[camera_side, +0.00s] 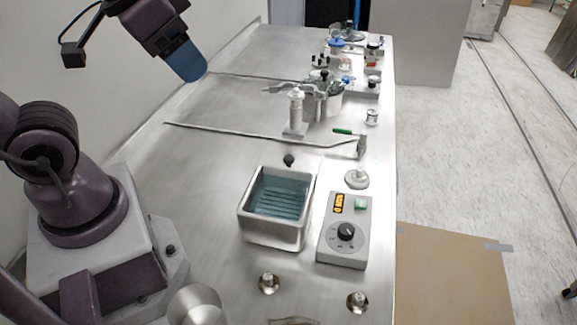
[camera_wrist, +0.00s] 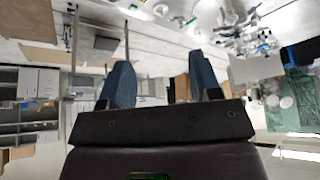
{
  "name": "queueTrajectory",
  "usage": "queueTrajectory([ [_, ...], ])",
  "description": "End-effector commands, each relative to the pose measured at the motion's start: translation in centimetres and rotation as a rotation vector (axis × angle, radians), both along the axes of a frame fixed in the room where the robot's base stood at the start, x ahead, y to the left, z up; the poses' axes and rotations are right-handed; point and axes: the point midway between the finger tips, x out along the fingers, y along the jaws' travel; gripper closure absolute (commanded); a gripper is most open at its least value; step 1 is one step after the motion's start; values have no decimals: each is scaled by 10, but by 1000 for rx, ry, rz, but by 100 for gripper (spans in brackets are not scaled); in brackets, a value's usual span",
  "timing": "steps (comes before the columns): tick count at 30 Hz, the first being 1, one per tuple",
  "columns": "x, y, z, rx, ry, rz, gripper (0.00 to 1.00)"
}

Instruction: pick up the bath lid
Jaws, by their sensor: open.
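The bath (camera_side: 246,220) is an open steel box in the side view, with blue-green liquid inside and no lid on it. A small black knob (camera_side: 288,160) stands on the steel surface just behind the bath. It may belong to a flat steel bath lid, but I cannot make out a lid's outline. My gripper (camera_side: 190,68) is high at the upper left, far from the bath and the knob. Its two blue fingers also show in the wrist view (camera_wrist: 160,82), apart, with nothing between them. The wrist view does not clearly show the bath or lid.
A control box (camera_side: 345,240) with a dial stands right of the bath. A thin rod (camera_side: 255,132) lies across the bench behind it. The bench left of the bath is clear.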

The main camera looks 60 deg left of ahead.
Motion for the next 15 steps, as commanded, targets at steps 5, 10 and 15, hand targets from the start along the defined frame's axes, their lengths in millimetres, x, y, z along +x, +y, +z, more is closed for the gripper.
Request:
queueTrajectory([
  [5,6,6,-17,-3,92,30,42],
  [10,36,20,-39,-28,245,98,42],
  [15,78,38,-66,-86,374,230,42],
])
